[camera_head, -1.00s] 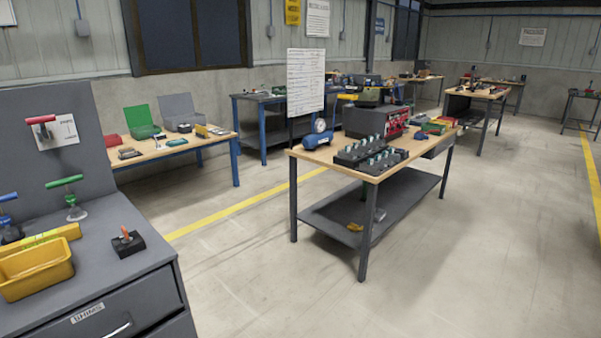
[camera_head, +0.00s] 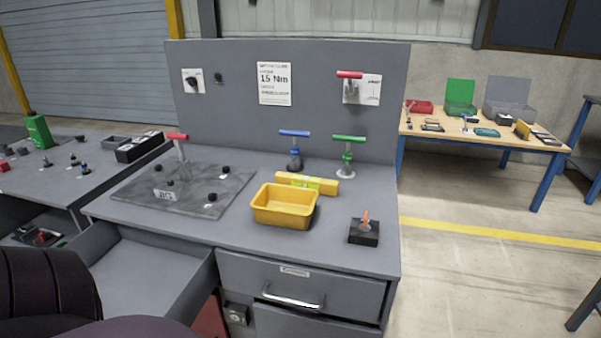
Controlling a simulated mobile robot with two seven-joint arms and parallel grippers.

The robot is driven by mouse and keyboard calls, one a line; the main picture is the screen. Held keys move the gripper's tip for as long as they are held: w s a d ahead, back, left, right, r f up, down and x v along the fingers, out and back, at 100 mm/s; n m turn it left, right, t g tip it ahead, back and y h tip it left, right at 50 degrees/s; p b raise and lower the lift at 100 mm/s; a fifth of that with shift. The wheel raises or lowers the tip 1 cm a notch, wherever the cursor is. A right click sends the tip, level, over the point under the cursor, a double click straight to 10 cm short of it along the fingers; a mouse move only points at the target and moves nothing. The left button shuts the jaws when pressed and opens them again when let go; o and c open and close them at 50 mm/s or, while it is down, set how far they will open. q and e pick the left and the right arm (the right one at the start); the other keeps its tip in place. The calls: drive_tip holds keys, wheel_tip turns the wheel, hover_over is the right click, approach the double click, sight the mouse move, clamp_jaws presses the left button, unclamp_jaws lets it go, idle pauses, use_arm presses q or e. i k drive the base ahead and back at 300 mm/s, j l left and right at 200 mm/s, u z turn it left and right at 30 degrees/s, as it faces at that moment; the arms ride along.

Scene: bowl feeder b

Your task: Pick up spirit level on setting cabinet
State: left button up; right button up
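The spirit level (camera_head: 326,187) is a yellow bar with a bright green vial section. It lies on the grey top of the setting cabinet (camera_head: 225,234), just behind a yellow bin (camera_head: 285,207) that hides part of its front. Neither my left nor my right gripper is in view.
Blue (camera_head: 294,134) and green (camera_head: 349,139) T-handle tools stand behind the level, before the upright back panel (camera_head: 225,110). A black block (camera_head: 363,232) with an orange-tipped piece sits at right. A jig plate (camera_head: 185,190) lies at left. An open drawer (camera_head: 150,272) juts out at lower left.

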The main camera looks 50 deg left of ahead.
sight(329, 187)
drive_tip(key=i+l+u, duration=0.1)
drive_tip(key=u, duration=0.25)
drive_tip(key=i+l+u, duration=0.15)
drive_tip(key=u, duration=0.25)
drive_tip(key=i+l+u, duration=0.2)
drive_tip(key=u, duration=0.15)
